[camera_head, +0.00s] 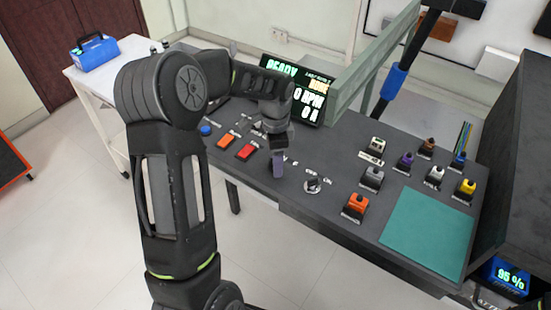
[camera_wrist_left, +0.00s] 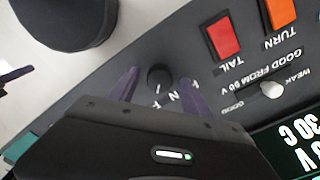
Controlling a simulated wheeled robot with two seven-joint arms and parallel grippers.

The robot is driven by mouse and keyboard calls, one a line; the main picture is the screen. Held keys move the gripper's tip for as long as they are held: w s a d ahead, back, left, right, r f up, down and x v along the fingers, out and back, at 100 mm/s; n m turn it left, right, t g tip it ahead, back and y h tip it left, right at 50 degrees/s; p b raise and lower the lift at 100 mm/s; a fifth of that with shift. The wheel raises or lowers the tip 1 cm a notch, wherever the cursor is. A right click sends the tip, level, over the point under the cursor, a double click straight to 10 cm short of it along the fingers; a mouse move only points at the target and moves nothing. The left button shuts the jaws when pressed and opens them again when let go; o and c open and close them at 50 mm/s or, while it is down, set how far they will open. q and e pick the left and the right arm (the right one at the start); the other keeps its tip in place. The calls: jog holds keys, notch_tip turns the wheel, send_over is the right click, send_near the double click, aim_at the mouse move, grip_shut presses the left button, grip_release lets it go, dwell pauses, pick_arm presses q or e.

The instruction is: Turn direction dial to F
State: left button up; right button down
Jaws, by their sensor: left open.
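The direction dial (camera_wrist_left: 158,77) is a small round black knob with a pale pointer mark, seen in the left wrist view on the dark panel. White letters sit beside it, partly covered by my gripper; I cannot tell which one the pointer meets. My left gripper (camera_wrist_left: 159,80) is open, with one purple finger on each side of the dial, apparently not closed on it. In the head view my left gripper (camera_head: 278,168) points down at the console's front part and hides the dial.
The grey console (camera_head: 335,212) carries a red TAIL button (camera_head: 247,152), an orange TURN button (camera_head: 227,140) and a silver-based switch (camera_head: 313,186). Several coloured connectors and a green mat (camera_head: 428,232) are at right. A lit display (camera_head: 300,90) and a green rail (camera_head: 372,62) stand behind.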

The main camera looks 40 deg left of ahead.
pick_arm(q)
jog(key=shift+r, duration=0.1)
notch_tip(320, 180, up, 8)
jog(key=shift+f+b, duration=0.2)
jog(key=shift+b, duration=0.15)
dwell(0.5)
